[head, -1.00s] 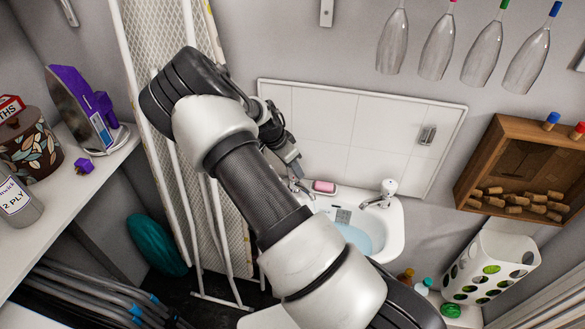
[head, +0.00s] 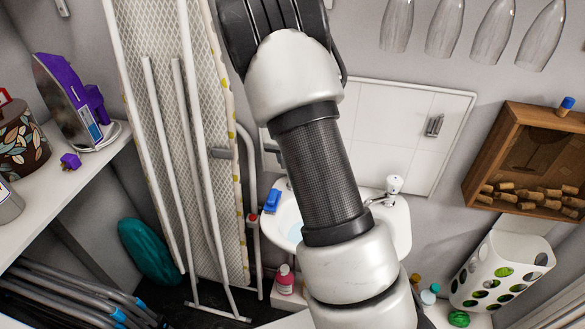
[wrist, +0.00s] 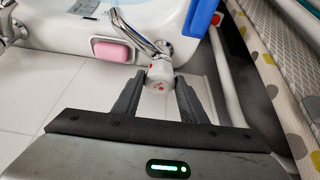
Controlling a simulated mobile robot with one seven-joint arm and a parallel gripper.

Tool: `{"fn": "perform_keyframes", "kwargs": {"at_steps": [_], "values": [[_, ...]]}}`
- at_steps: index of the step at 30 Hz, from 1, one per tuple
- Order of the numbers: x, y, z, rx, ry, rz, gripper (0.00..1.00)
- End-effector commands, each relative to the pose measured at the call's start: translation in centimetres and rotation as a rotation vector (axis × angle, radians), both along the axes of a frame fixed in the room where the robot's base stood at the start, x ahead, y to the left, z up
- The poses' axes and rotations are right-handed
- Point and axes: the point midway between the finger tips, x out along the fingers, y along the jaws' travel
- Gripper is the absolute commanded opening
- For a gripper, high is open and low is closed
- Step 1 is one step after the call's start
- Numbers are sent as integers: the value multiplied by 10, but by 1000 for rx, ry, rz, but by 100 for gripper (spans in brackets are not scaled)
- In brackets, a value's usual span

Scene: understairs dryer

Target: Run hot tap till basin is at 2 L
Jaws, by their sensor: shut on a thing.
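The white basin (head: 401,228) is on the back wall, partly hidden behind my arm in the head view. Pale blue water (head: 287,217) shows in it; its level mark cannot be read. The left tap (wrist: 139,34) is chrome with a white knob (wrist: 160,72) bearing a red mark. My gripper (wrist: 158,84) is shut on this knob, one finger on each side. The gripper and left tap are hidden in the head view. The right tap (head: 384,198) has a white knob and stands clear. Whether water runs from the left spout cannot be told.
A pink soap (wrist: 111,51) lies on the basin's back ledge. A blue object (head: 272,201) sits on the left rim. An ironing board (head: 215,150) leans close on the left. Bottles stand below; a wooden cork box (head: 480,165) hangs at right.

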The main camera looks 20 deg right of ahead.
Motion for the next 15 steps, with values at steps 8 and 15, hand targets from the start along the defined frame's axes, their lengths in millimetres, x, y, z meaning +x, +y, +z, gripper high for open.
{"fn": "perform_keyframes", "kwargs": {"at_steps": [8, 15], "values": [[0, 0, 0, 0, 0, 46, 16], [0, 0, 1, 1, 1, 49, 16]]}}
